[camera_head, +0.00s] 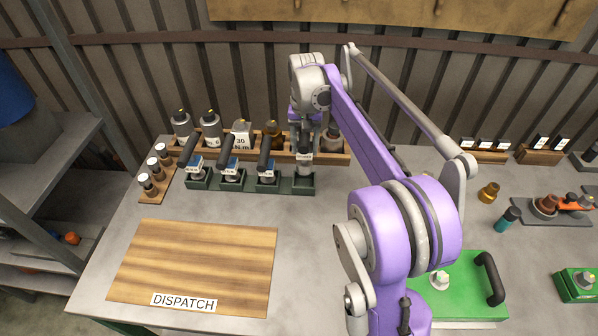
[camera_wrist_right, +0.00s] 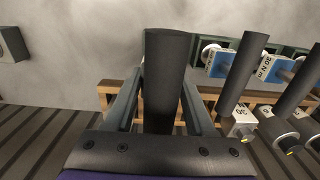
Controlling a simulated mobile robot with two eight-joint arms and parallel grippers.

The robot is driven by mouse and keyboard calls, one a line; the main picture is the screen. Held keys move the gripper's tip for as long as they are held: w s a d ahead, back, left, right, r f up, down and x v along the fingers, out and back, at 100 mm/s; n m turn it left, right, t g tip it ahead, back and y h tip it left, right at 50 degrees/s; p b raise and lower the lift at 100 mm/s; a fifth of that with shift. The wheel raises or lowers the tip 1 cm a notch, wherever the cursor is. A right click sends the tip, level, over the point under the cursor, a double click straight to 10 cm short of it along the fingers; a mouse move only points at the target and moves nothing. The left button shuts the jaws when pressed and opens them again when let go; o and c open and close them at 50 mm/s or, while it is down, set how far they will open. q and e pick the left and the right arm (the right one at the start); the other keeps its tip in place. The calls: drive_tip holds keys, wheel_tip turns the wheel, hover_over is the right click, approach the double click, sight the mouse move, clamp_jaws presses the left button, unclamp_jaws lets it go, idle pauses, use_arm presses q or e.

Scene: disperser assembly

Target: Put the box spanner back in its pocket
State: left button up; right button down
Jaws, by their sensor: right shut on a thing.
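My right gripper (camera_head: 304,128) points down over the rightmost green pocket (camera_head: 303,187) of the row at the back of the bench. It is shut on the dark handle of the box spanner (camera_head: 304,157), which hangs upright with a small white label. The spanner's lower end meets the pocket in the picture; I cannot tell whether it is inside or just above. In the right wrist view, the black handle (camera_wrist_right: 166,75) is between the two fingers. The spanner's head is hidden there. My left gripper is not in view.
Several black-handled tools (camera_head: 229,155) lean in the green pockets to the left. A wooden rack (camera_head: 345,156) with bottles stands close behind. A wooden DISPATCH board (camera_head: 195,255) lies in front. A green case (camera_head: 462,280) is at the right. The bench middle is clear.

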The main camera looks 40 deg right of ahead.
sight(305, 163)
wheel_tip(305, 163, down, 3)
drive_tip(key=shift+s+r, duration=0.1)
drive_tip(key=shift+f, duration=2.15)
drive_tip(key=shift+f, duration=0.1)
drive_tip(key=shift+c, duration=1.2)
unclamp_jaws()
wheel_tip(305, 163, up, 12)
drive_tip(key=shift+f+p, duration=0.2)
drive_tip(key=shift+p, duration=0.1)
drive_tip(key=shift+r, duration=0.3)
drive_tip(key=shift+a, duration=0.1)
